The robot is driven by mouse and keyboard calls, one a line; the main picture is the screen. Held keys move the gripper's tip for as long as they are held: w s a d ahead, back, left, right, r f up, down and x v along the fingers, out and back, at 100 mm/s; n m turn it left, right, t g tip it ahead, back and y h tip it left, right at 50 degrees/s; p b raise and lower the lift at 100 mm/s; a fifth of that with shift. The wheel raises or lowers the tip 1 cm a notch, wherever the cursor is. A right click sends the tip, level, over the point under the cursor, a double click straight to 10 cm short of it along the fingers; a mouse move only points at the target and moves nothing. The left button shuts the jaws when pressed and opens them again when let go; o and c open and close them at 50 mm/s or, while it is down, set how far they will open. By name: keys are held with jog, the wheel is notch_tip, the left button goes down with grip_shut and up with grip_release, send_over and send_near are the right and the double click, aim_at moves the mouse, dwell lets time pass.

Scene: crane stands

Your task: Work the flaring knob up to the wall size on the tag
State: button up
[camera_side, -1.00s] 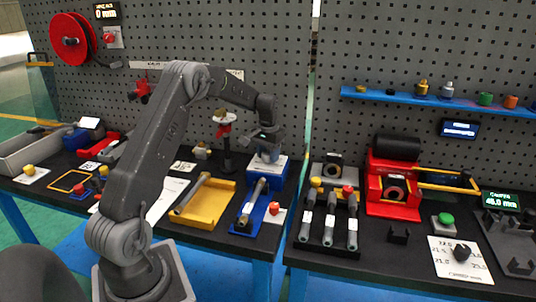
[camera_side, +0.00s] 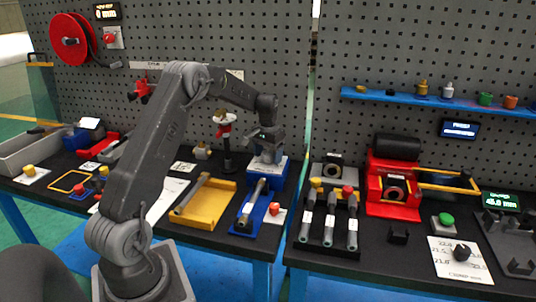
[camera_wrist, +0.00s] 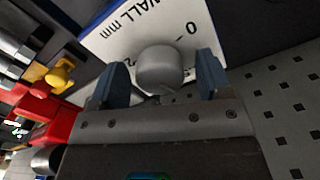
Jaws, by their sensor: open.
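The flaring knob is a grey round cylinder (camera_wrist: 160,66) on a white dial plate (camera_wrist: 118,42) marked "WALL mm", with a 0 and part of a 2 showing. In the side view the plate tops a blue block (camera_side: 265,180) at the back of the left bench. My gripper (camera_wrist: 161,78) is open, one finger on each side of the knob, with a visible gap at each side. In the side view my gripper (camera_side: 267,150) points down over the block and mostly hides the knob. I cannot make out a tag with a readable wall size.
A blue tray (camera_side: 243,222) with a tube and a yellow tray (camera_side: 208,208) stand in front of the block. The pegboard rises just behind. A red machine (camera_side: 393,190) stands on the right bench.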

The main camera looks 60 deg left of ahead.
aim_at(268, 152)
notch_tip(268, 152, up, 14)
dwell(0.6)
jog(key=shift+f, duration=0.1)
